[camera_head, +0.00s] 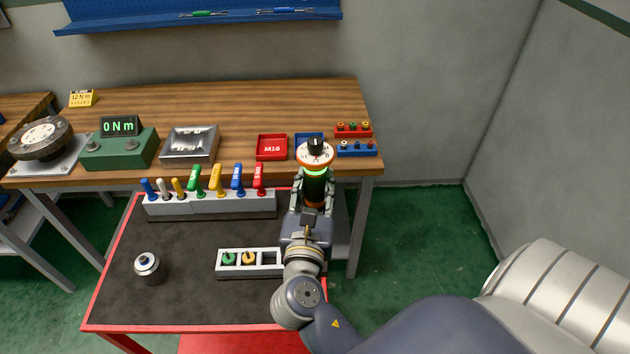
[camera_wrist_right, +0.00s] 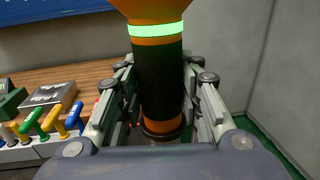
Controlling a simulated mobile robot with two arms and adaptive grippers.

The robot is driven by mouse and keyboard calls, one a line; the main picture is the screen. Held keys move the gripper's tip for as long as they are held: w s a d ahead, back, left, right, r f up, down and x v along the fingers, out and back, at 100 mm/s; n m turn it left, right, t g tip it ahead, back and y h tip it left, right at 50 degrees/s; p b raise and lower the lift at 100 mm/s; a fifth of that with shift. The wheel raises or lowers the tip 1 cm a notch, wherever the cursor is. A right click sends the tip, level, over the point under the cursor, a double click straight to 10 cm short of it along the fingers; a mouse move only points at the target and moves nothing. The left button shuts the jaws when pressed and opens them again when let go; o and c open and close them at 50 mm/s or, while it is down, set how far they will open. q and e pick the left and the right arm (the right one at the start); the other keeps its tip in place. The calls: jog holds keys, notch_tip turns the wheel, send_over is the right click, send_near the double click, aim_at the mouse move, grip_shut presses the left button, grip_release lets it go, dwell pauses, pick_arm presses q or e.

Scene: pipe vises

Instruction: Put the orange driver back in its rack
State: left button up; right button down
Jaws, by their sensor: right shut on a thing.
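The orange driver (camera_head: 317,155) stands upright in my right gripper (camera_head: 313,188), with a dial on its top, a lit green ring and a black grip. In the right wrist view the driver (camera_wrist_right: 159,75) has its black grip between the two fingers, and an orange part shows below. A grey rack (camera_head: 225,268) lies on the dark mat of the red cart, to the left of my right wrist. It holds a green and a yellow piece at its left, and an open slot shows on the right. Its right end is hidden behind my arm. My left gripper is not in view.
A longer rack (camera_head: 208,208) with several coloured handles stands at the cart's back. A small cylinder (camera_head: 147,264) stands on the mat. The wooden bench (camera_head: 240,100) behind carries a green torque meter (camera_head: 118,148), a metal tray (camera_head: 190,144) and a red tray (camera_head: 271,147).

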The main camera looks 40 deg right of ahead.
jog(key=shift+r, duration=0.15)
jog(key=shift+f, duration=0.6)
jog(key=shift+p, duration=0.3)
dwell(0.8)
